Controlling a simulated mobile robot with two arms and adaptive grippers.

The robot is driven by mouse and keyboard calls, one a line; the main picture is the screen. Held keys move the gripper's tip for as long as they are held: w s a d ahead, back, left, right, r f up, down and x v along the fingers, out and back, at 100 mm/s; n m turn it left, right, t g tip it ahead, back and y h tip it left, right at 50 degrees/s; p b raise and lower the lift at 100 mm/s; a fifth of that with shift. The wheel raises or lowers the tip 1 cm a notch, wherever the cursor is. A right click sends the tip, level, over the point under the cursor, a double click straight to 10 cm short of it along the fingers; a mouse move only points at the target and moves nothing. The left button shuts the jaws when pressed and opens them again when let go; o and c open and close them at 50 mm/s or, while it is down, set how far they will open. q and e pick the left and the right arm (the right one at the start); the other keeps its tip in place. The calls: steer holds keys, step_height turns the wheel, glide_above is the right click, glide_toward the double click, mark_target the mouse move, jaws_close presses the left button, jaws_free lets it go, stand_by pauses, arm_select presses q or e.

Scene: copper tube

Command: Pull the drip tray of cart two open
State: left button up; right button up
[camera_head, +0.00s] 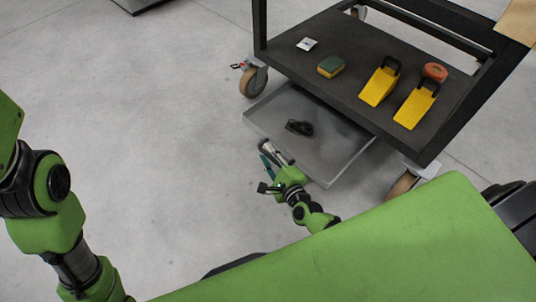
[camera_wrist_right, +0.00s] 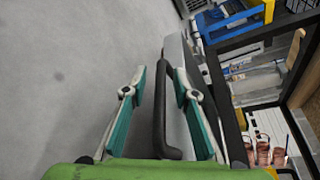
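The grey drip tray (camera_head: 272,112) sticks out from under the dark cart (camera_head: 345,60) in the head view. My right gripper (camera_head: 267,153) is at the tray's front edge. In the right wrist view the black bar handle (camera_wrist_right: 159,112) lies between the two teal-padded fingers of my right gripper (camera_wrist_right: 162,90). The fingers are apart, with a gap on either side of the handle. The handle cannot be made out in the head view. My left arm shows at the left edge, but its gripper is out of view.
A dark object (camera_head: 300,128) lies in the tray. A caster (camera_head: 253,82) stands beside the tray. The floor to the left is clear.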

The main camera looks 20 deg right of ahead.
steer(key=shift+r, duration=0.15)
step_height(320, 180, up, 7)
steer(key=shift+w, duration=0.15)
steer(key=shift+d+r, duration=0.1)
steer(key=shift+r, duration=1.25)
steer(key=shift+r, duration=0.1)
